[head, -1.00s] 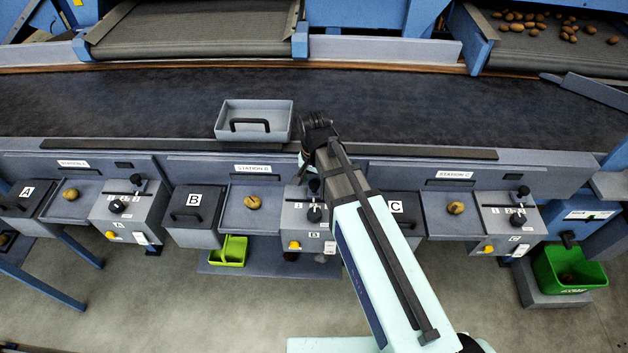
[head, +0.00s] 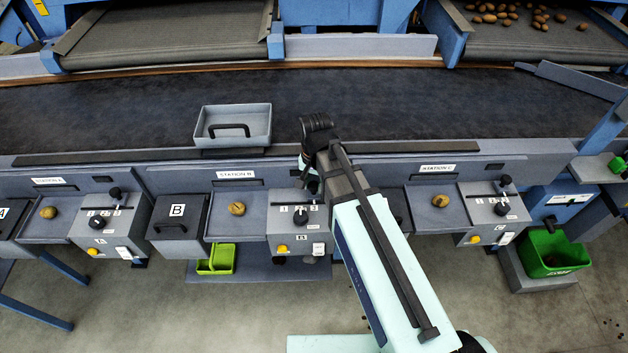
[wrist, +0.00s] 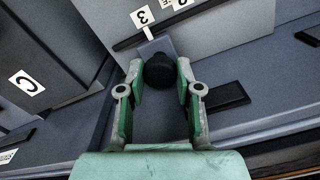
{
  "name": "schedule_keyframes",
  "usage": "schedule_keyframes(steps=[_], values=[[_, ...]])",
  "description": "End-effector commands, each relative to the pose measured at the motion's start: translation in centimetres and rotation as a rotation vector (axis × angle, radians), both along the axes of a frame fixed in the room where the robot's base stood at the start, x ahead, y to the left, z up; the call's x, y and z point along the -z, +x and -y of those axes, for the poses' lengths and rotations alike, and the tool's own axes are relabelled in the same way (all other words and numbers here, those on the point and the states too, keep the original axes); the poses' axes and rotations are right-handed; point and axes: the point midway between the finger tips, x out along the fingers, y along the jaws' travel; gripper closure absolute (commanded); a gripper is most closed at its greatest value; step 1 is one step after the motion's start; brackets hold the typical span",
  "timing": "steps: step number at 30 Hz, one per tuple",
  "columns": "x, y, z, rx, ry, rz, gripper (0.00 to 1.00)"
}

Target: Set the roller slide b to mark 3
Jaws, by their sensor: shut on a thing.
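The roller slide b is on the grey station B control box (head: 284,230) in the head view, which carries small marks 1, 2 and 3 on top. In the wrist view its round black knob (wrist: 158,72) sits on a small grey plate over a dark slot. The plate is close beside the mark 3 label (wrist: 142,17); a second label is cut off at the top edge. My gripper (wrist: 159,75) is shut on the knob, one green finger on each side. In the head view my arm hides most of the gripper and part of the slide.
A grey tray with a black handle (head: 264,125) stands on the belt behind station B. The lidded B bin (head: 178,210) is left of the control box. Station C's box (head: 493,208) is to the right. A green bin (head: 527,262) is at far right.

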Motion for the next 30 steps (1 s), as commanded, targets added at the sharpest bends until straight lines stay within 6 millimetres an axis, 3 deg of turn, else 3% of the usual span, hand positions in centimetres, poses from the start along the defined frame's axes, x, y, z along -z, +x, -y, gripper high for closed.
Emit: schedule_keyframes(steps=[7, 8, 9, 10, 22, 30], values=[[0.0, 0.0, 0.6, 0.001, -0.016, 0.000, 1.00], [0.0, 0.0, 0.6, 0.001, -0.016, 0.000, 0.59], [0.0, 0.0, 0.6, 0.001, -0.016, 0.000, 0.45], [0.0, 0.0, 0.6, 0.001, -0.016, 0.000, 0.41], [-0.4, 0.1, 0.4, 0.001, -0.011, 0.001, 0.41], [-3.6, 0.1, 0.4, 0.001, -0.011, 0.003, 0.41]])
